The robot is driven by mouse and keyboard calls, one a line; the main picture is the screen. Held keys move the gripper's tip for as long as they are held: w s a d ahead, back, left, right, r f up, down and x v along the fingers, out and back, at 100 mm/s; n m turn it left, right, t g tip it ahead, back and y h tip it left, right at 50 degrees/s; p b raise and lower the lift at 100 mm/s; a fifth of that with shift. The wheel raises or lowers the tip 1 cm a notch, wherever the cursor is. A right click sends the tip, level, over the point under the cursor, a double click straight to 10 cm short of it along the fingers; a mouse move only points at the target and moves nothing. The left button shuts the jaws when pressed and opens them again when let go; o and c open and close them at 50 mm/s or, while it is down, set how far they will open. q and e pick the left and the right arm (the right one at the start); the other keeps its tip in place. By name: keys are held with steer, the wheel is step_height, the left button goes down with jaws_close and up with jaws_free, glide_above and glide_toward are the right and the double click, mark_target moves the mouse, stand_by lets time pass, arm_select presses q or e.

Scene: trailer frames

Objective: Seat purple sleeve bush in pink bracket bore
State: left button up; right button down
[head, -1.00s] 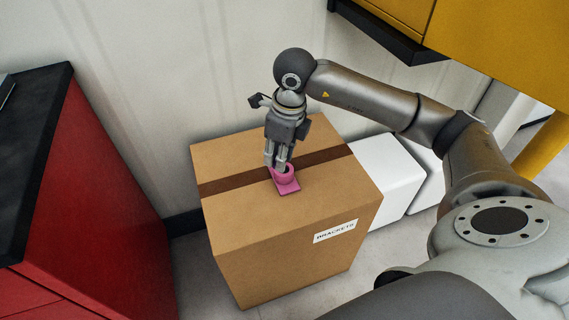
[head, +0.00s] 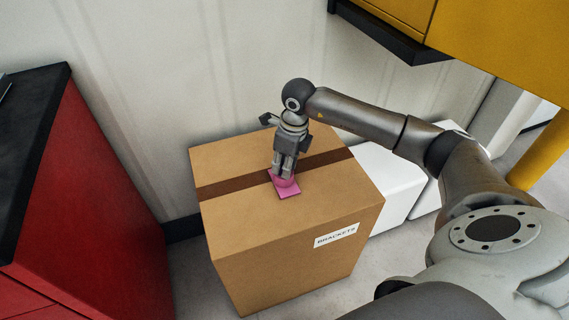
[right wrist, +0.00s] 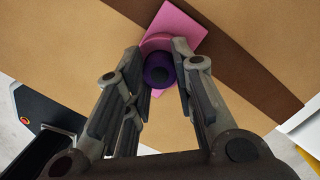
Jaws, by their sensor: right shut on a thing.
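The pink bracket (head: 290,191) lies on top of the cardboard box, with its flat plate on the lid and its round boss under my right gripper (head: 284,175). In the right wrist view the bracket (right wrist: 183,24) shows just beyond my fingertips. The purple sleeve bush (right wrist: 158,72) is between the two fingers of my right gripper, which is shut on it. The bush overlaps the pink boss in that view and looks in line with it. The fingers hide the bore, so I cannot tell how deep the bush sits. My left gripper is out of view.
The cardboard box (head: 285,235) has a brown tape strip and a label reading BRACKETS. A red cabinet (head: 95,200) stands at the left. White boxes (head: 385,180) stand behind it to the right, with a yellow unit (head: 490,50) above.

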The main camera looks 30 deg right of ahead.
steer(key=shift+f, duration=0.1)
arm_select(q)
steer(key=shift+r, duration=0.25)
arm_select(e)
steer(key=c, duration=1.2)
jaws_free()
arm_select(q)
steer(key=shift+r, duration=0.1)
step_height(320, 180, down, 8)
steer(key=p, duration=0.2)
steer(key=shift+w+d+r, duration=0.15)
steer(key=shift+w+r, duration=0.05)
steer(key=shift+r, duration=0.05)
arm_select(e)
step_height(320, 180, up, 12)
steer(key=s, duration=0.1)
steer(key=shift+s+d, duration=0.3)
steer(key=shift+d, duration=0.15)
steer(key=shift+a, duration=0.1)
